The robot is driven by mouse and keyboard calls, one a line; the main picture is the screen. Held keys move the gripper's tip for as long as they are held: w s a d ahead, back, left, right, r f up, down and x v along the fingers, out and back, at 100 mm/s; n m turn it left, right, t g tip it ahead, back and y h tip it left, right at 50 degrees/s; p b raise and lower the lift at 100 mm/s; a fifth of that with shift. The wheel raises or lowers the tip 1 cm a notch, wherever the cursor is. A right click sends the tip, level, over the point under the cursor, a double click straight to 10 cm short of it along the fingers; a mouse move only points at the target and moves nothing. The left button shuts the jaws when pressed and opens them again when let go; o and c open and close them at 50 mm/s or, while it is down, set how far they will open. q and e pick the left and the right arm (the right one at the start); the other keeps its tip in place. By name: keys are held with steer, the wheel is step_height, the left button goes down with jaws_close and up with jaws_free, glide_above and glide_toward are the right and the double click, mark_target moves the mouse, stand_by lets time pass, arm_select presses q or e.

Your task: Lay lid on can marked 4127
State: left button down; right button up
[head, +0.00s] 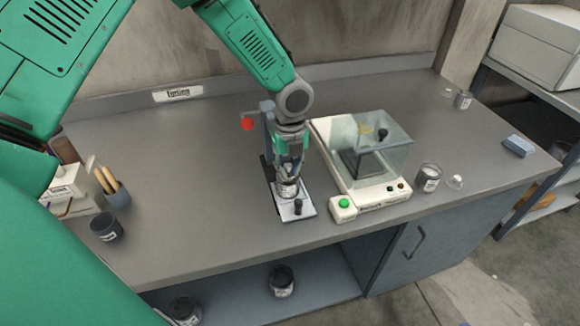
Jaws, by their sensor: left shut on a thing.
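My left gripper (288,175) points down and is shut on a small can (288,189) with a pale label, at the flat base (295,208) of a bench stand with a red knob. I cannot tell whether the can rests on the base. A labelled can (429,178) stands at the right, with a small pale round piece (456,181), perhaps a lid, beside it. Another labelled can (463,100) stands at the back right, with a similar pale piece (447,92) nearby. No number is readable. My right gripper is not in view.
A glass-covered balance (372,188) stands just right of the gripper. A dark cup (106,227) and a brush holder (117,194) stand at the left. A blue block (518,146) lies at the right. Free bench (200,160) lies left of the stand.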

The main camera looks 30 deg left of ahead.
arm_select(q)
steer(key=shift+s+f, duration=0.15)
stand_by(0.5)
steer(key=shift+s+d+f+p, duration=0.15)
steer(key=shift+s+f+p, duration=0.2)
steer(key=shift+f, duration=0.1)
stand_by(0.7)
steer(key=c, duration=1)
jaws_free()
steer(key=shift+r, duration=0.1)
steer(key=shift+w+r+p, duration=0.2)
steer(key=shift+r+p, duration=0.4)
steer(key=shift+p, duration=0.05)
steer(key=shift+w+r+p, duration=0.15)
steer(key=shift+r+p, duration=0.4)
steer(key=shift+p, duration=0.05)
steer(key=shift+r+p, duration=1.2)
steer(key=shift+r, duration=0.25)
steer(key=shift+r+p, duration=0.65)
steer(key=shift+r, duration=0.35)
steer(key=shift+w, duration=0.1)
